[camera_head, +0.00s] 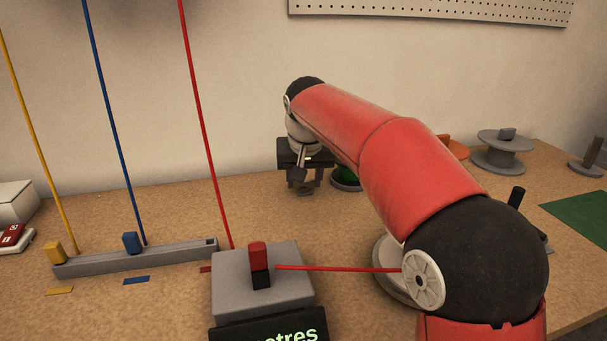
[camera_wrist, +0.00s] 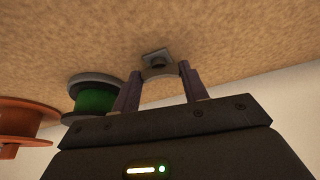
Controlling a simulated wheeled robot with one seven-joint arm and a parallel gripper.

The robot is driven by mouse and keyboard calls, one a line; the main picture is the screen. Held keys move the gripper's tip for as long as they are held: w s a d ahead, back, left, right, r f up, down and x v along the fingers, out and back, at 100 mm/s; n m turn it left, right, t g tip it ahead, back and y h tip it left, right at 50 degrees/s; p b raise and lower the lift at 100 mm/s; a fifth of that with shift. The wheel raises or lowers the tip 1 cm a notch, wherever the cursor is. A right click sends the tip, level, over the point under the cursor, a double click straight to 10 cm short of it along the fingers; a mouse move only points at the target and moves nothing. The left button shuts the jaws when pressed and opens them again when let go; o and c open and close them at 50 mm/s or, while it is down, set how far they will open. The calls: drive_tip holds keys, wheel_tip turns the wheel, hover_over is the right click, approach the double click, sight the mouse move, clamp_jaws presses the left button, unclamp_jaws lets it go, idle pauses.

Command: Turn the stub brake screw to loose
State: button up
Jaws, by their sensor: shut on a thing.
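My gripper (camera_wrist: 160,82) points down at the table at the back of the bench. Its two fingers are shut on a small grey winged piece (camera_wrist: 160,72), which I take to be the stub brake screw. A dark round post and a square grey base (camera_wrist: 156,54) show just beyond it, against the tabletop. In the head view my gripper (camera_head: 304,184) is small and partly dark, and the screw between its fingers is hard to make out. The screw's turn angle cannot be read.
A green spool (camera_wrist: 95,101) stands close beside my gripper, with an orange spool (camera_wrist: 27,121) past it. A grey spool (camera_head: 503,152) is at the back right. A red wire (camera_head: 340,269) runs from the grey meter block (camera_head: 230,285) behind my arm. Yellow and blue wires (camera_head: 108,112) hang left.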

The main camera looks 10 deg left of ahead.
drive_tip(key=shift+n+y+p, duration=0.35)
drive_tip(key=shift+n+y, duration=0.05)
drive_tip(key=shift+n, duration=0.5)
drive_tip(key=o, duration=1)
drive_tip(key=shift+r, duration=0.1)
drive_tip(key=v, duration=0.7)
drive_tip(key=shift+d+r, duration=0.1)
drive_tip(key=shift+r, duration=0.2)
drive_tip(key=shift+s, duration=0.15)
